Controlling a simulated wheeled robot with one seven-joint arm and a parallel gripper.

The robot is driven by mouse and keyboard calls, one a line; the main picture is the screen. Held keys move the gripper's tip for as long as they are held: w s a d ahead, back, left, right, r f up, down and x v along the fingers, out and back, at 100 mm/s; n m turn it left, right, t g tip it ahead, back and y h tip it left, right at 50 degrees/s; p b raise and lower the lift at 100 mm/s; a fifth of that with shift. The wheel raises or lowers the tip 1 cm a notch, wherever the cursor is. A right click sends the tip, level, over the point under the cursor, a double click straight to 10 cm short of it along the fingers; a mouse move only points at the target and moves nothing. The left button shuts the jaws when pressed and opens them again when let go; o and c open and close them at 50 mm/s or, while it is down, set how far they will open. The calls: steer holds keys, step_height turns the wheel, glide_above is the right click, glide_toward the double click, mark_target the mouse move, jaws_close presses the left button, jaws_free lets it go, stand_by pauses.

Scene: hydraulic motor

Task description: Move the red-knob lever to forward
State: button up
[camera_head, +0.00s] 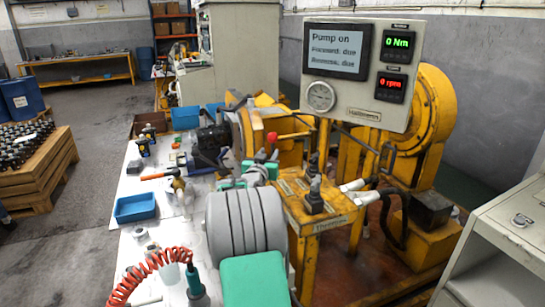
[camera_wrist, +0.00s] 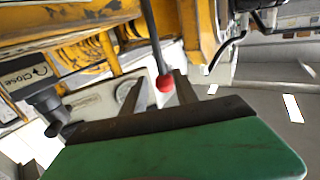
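The lever's red knob (camera_head: 271,137) stands in front of the yellow machine frame in the head view. In the wrist view the red knob (camera_wrist: 165,83) sits at the end of a dark lever rod (camera_wrist: 153,35) coming from the top. My gripper (camera_head: 267,155) is just below the knob in the head view. In the wrist view my gripper (camera_wrist: 157,92) is open, with one dark finger on each side of the knob. The knob is nearer the right finger; I cannot tell whether they touch. The lever's base is hidden in the head view.
A display panel (camera_head: 335,50) reads "Pump on", forward due, reverse due, 0 Nm and 0 rpm. A yellow stand (camera_head: 308,215) with small dark levers is right of my arm. A bench (camera_head: 135,184) with tools and blue bins (camera_head: 135,208) lies left. A "Close" label (camera_wrist: 27,76) shows in the wrist view.

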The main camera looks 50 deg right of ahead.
mark_target(272, 145)
steer(key=p+x, duration=0.1)
steer(key=x, duration=0.6)
steer(key=shift+w+d+r, duration=0.15)
steer(key=shift+w, duration=0.1)
steer(key=c, duration=0.7)
steer(key=shift+r, duration=0.1)
jaws_close()
